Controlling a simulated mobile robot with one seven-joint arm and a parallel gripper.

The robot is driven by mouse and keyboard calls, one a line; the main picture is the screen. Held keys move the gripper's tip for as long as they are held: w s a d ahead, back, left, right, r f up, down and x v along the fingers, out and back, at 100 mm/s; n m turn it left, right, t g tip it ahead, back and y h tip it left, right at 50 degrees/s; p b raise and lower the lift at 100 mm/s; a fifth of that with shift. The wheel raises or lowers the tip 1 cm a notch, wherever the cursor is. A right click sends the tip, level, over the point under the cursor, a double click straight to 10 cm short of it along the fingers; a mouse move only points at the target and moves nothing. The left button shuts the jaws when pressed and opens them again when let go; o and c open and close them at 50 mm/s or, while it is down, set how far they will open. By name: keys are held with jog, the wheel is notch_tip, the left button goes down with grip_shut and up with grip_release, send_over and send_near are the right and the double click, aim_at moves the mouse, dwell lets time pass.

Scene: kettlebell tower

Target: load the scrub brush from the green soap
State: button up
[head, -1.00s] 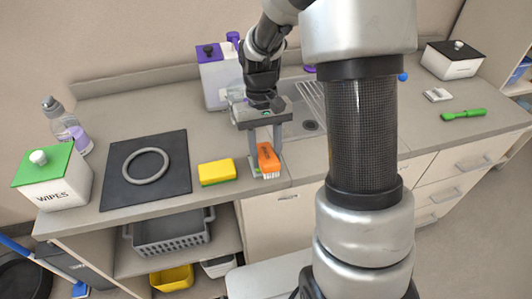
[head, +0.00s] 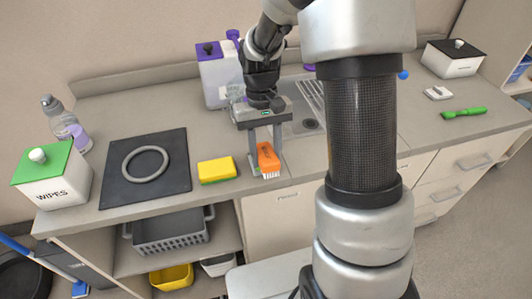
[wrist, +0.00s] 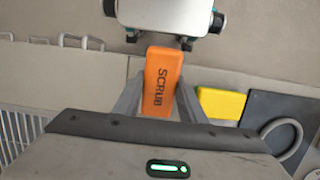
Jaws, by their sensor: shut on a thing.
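The scrub brush (head: 267,159) is orange with pale bristles pointing down. It is in my gripper (head: 265,160) at the counter's front edge, just right of the yellow sponge. In the wrist view the brush (wrist: 160,85) shows the word SCRUB and sits between the two fingers of my gripper (wrist: 160,100), which is shut on it. I cannot tell whether the bristles touch the counter. I cannot pick out a green soap for certain. A container with a purple top (head: 216,80) stands behind my gripper, partly hidden by it.
A yellow sponge (head: 216,170) lies left of the brush. A black mat (head: 120,185) with a grey ring (head: 146,164), a green-lidded wipes box (head: 52,180) and a bottle (head: 60,120) are further left. A green brush (head: 464,112) lies far right.

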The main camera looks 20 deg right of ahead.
aim_at(266, 153)
jog(key=shift+s+p+v, duration=0.25)
jog(key=shift+p+v, duration=0.7)
jog(key=shift+v, duration=0.2)
jog(key=shift+s+p+v, duration=0.25)
jog(key=shift+p+v, duration=0.7)
jog(key=shift+v, duration=0.15)
jog(key=shift+s+p+v, duration=0.25)
jog(key=shift+p+v, duration=0.7)
jog(key=shift+v, duration=0.2)
jog(key=shift+r, duration=0.15)
jog(key=shift+f+t+b, duration=0.2)
jog(key=shift+t+b, duration=0.3)
jog(key=shift+b, duration=0.5)
jog(key=shift+t+b, duration=0.7)
jog(key=shift+b, duration=0.3)
jog(key=shift+r, duration=0.15)
